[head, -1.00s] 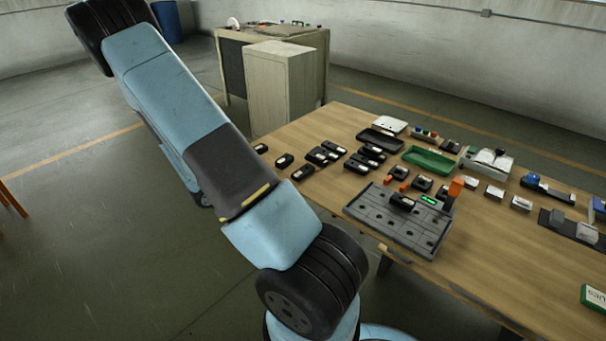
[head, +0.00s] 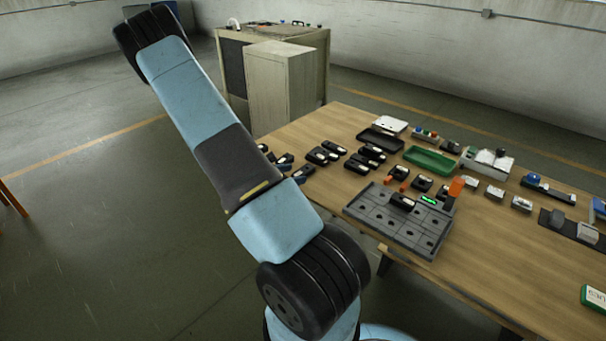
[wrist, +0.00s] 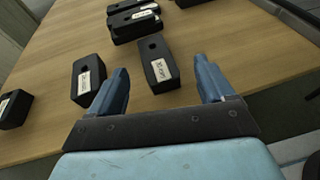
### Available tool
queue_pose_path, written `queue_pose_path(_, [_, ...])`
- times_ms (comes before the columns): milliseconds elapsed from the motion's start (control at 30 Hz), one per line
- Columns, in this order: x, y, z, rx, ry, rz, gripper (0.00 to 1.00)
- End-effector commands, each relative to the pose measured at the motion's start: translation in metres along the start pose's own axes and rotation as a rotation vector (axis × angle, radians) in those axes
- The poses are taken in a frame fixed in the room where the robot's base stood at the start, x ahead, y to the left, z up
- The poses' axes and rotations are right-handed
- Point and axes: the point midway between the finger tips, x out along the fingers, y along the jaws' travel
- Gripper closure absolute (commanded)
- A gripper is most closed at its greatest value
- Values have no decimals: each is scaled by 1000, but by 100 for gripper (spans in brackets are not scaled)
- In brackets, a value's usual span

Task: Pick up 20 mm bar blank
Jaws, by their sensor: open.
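Several black blocks with white labels lie on the wooden table; the label sizes are too small to read surely, so I cannot tell which is the 20 mm bar blank. In the wrist view one labelled block (wrist: 158,67) lies between and beyond the fingers of my gripper (wrist: 161,68), which is open and empty. A second block (wrist: 88,78) lies just left, partly behind the left finger. A third block (wrist: 14,108) is at the far left.
More black blocks (wrist: 134,22) lie close together beyond. A grey slotted plate (head: 400,222) with orange parts stands at the table's front. A green tray (head: 431,160) and a black tray (head: 380,140) lie behind it. A beige cabinet (head: 283,88) stands beyond the table.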

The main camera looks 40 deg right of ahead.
Motion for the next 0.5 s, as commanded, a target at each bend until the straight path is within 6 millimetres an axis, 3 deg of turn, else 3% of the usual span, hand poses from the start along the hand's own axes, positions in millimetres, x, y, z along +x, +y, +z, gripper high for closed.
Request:
queue_pose_path(200, [29, 3, 2, 0, -1, -1, 19])
queue_pose_path(500, [33, 3, 2, 1, -1, 0, 21])
